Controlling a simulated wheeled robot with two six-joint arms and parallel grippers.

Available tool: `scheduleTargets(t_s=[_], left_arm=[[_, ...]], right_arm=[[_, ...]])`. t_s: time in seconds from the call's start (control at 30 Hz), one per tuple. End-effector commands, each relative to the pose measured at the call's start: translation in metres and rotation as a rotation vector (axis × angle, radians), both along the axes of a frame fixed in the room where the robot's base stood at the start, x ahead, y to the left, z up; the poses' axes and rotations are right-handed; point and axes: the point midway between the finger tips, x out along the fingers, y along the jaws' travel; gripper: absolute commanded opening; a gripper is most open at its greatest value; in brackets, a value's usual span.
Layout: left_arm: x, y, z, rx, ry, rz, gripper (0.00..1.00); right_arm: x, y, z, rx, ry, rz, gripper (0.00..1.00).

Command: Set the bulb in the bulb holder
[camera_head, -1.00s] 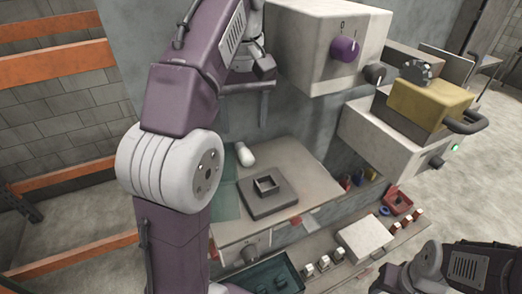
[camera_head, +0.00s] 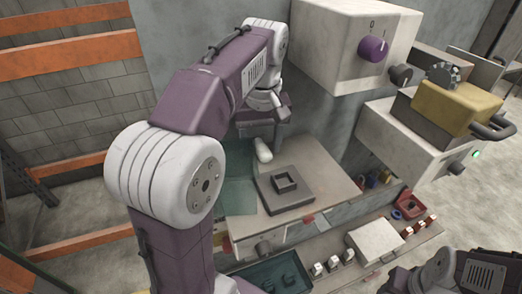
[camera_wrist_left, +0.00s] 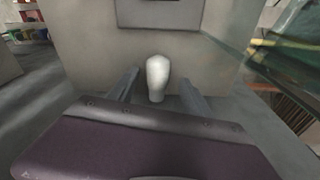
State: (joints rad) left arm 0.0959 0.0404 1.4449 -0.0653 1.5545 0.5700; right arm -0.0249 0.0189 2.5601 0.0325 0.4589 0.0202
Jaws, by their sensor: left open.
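The white bulb (camera_head: 264,150) lies on the grey-beige tabletop at its back left. In the left wrist view the bulb (camera_wrist_left: 157,74) shows between my two fingers, with a gap on each side. My left gripper (camera_head: 263,133) is open just behind and above the bulb; it also shows in the left wrist view (camera_wrist_left: 160,92). The bulb holder, a dark square frame (camera_head: 285,183) on a dark plate, sits to the right and in front of the bulb and is empty. My right arm shows at the lower right, but its gripper does not.
The tabletop (camera_head: 325,172) is clear around the plate. A greenish clear panel (camera_head: 238,180) stands at its left edge. A white box with a purple knob (camera_head: 373,48) overhangs behind. A lower shelf holds a white block (camera_head: 374,240) and a dark tray (camera_head: 276,275).

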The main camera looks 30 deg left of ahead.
Motion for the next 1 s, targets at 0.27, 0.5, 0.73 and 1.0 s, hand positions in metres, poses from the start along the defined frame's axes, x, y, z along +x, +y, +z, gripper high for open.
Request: scheduleTargets(t_s=[0.27, 0.5, 0.73, 1.0], left_arm=[[0.0001, -0.0001, 0.0001, 0.000, 0.000, 0.000, 0.02], [0.0001, 0.0000, 0.0002, 0.000, 0.000, 0.000, 0.00], [0.0001, 0.0000, 0.0003, 0.000, 0.000, 0.000, 0.00], [0.0001, 0.0000, 0.0002, 0.000, 0.000, 0.000, 0.00]], right_arm=[[0.0001, 0.0000, -0.0002, 0.000, 0.000, 0.000, 0.51], [0.0000, 0.0000, -0.0002, 0.000, 0.000, 0.000, 0.51], [0.0000, 0.0000, -0.0002, 0.000, 0.000, 0.000, 0.51], [0.0001, 0.0000, -0.0002, 0.000, 0.000, 0.000, 0.51]])
